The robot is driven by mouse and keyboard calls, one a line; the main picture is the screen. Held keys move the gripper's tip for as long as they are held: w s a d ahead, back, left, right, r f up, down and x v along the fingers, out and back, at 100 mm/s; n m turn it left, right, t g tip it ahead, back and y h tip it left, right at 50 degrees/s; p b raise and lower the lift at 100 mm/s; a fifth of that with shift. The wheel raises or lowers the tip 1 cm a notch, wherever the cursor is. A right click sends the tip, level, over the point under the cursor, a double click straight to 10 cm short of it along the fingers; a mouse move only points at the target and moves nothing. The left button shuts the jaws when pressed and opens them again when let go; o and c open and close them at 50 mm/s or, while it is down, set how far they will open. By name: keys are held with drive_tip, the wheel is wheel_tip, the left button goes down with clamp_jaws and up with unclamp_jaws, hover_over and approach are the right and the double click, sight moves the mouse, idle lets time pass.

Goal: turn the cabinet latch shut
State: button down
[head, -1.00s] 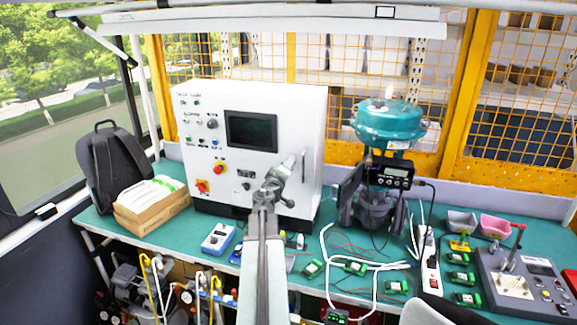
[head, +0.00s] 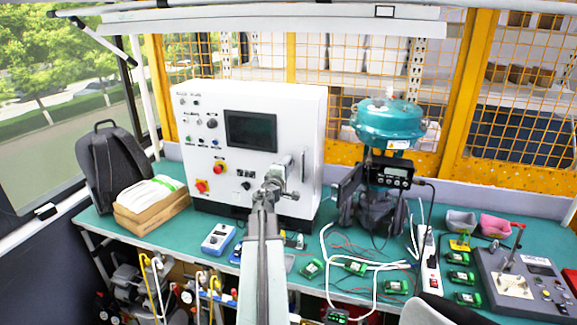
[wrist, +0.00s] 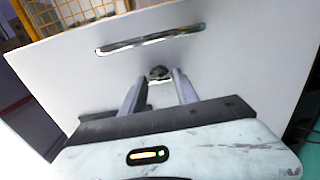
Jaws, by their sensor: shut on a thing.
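The white control cabinet (head: 295,120) stands on the green bench, and its front panel (wrist: 230,70) fills much of the wrist view. The latch (wrist: 160,72) shows as a small dark knob on that panel, between the tips of my gripper (wrist: 160,88). My gripper is shut on the latch, with a finger on each side of it. In the head view my gripper (head: 277,183) is at the lower right of the cabinet front and hides the latch there. The latch's exact angle cannot be told.
A metal bar handle (wrist: 150,40) stands out from the panel close to the latch. A red-yellow switch (head: 201,186) is left of my gripper. A teal valve actuator (head: 388,125) stands to the right. A blue-white box (head: 218,239) and loose white cables (head: 330,270) lie in front.

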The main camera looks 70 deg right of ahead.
idle(0.3)
drive_tip(key=c, duration=0.9)
unclamp_jaws()
drive_tip(key=shift+w, duration=0.1)
drive_tip(key=shift+a, duration=0.1)
drive_tip(key=a, duration=0.7)
drive_tip(key=shift+s+a, duration=0.2)
drive_tip(key=shift+a, duration=0.15)
